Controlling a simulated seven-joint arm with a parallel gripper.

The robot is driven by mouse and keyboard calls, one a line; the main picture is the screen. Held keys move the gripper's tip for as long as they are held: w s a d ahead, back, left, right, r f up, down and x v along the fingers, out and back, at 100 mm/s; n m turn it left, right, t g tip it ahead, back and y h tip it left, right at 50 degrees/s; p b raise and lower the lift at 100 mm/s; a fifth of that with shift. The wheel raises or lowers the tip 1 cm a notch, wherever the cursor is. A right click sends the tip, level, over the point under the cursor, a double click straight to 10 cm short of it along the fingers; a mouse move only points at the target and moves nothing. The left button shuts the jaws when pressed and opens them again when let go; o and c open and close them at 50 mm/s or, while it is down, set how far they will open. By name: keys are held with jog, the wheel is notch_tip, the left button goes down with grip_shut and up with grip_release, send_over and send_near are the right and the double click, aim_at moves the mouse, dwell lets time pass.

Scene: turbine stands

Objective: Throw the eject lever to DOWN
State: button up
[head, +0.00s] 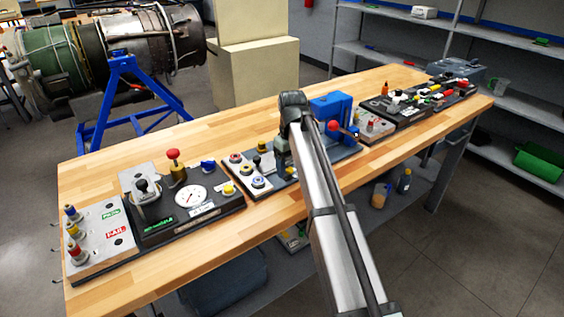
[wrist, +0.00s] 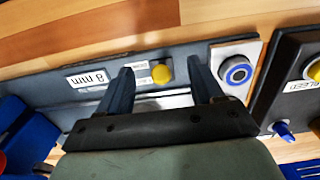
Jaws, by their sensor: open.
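A short lever with a yellow ball knob (wrist: 162,74) stands on a dark panel in the wrist view, and I take it as the eject lever. A small white label (wrist: 135,66) next to it is hard to read. My gripper (wrist: 161,82) is open, its two dark fingers on either side of the knob with gaps between. I cannot tell how far above the panel the fingertips are. In the head view my gripper (head: 284,160) hangs over the middle panel, and my arm hides part of it.
A blue machine (head: 331,106) with a red ball-ended lever (head: 333,126) stands right of my gripper in the head view. A blue-ringed button (wrist: 237,74) is beside the right finger. A gauge panel (head: 191,195) lies left. The wooden front strip (head: 215,250) is clear.

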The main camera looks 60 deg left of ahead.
aim_at(291, 170)
jog(key=shift+r, duration=2.7)
